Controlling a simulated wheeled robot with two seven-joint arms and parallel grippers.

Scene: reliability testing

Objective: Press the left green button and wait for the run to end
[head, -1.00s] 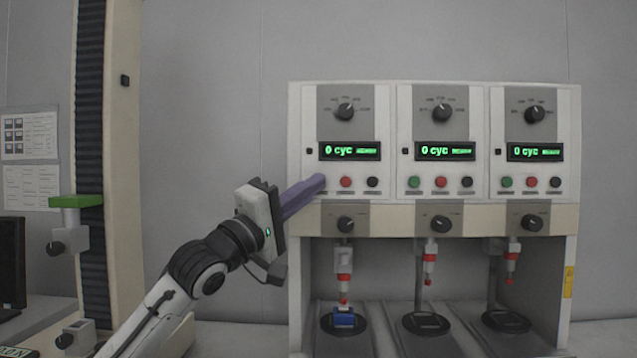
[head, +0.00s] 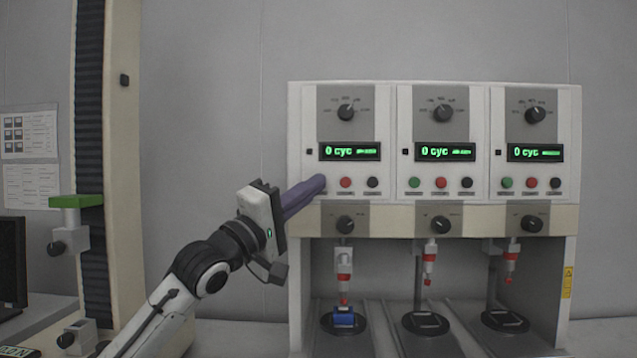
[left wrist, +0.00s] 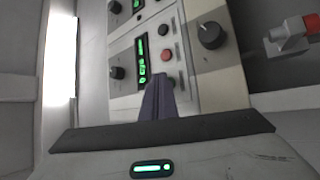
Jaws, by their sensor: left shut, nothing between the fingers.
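The three-station tester (head: 440,215) stands against the wall, with a display and a row of buttons per station. The left station's display (head: 349,151) reads 0 cyc in green. My left gripper (head: 322,182) is shut and empty, its purple fingertips at the left end of the left station's button row. The left red button (head: 345,183) shows just right of the tips, and also in the left wrist view (left wrist: 167,57). A blue block (head: 344,318) sits on the left station's round platform. My right gripper is not in view.
The middle green button (head: 414,182) and right green button (head: 506,182) are uncovered. Dark knobs sit above and below the panels. A tall column machine (head: 120,160) stands at left, with a dark monitor (head: 12,265) beside it.

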